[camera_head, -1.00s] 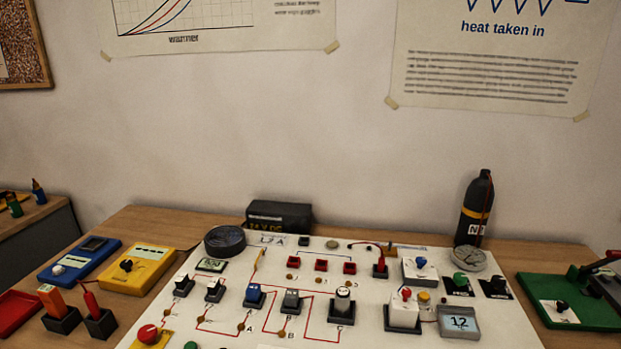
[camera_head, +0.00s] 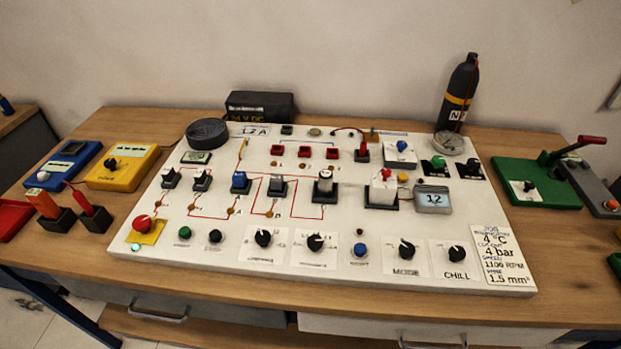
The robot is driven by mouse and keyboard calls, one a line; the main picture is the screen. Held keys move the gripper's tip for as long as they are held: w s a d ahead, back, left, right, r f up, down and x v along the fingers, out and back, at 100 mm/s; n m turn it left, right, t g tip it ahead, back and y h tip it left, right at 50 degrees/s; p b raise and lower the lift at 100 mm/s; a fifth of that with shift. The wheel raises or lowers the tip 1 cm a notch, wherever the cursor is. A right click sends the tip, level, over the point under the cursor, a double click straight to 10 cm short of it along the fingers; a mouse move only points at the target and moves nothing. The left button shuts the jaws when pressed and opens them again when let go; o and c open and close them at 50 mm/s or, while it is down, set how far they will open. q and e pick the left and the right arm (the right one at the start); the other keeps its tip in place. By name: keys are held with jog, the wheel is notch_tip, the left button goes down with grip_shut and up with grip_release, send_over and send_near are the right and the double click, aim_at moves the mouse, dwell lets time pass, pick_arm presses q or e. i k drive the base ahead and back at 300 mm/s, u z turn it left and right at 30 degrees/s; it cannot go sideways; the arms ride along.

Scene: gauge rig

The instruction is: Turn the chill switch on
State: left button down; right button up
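The chill switch (camera_head: 457,253) is a black rotary knob on a white plate at the front right of the white panel (camera_head: 330,220). The word CHILL is printed below it. The knob's pointer is too small to read. Neither of my grippers shows in the head view.
The panel lies on a wooden table (camera_head: 560,270). A dark gas bottle (camera_head: 459,95) stands behind. A green device (camera_head: 535,182) lies at the right.

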aim_at(456, 254)
jog(key=z, duration=1.55)
jog(key=k, duration=0.4)
jog(key=u, duration=0.75)
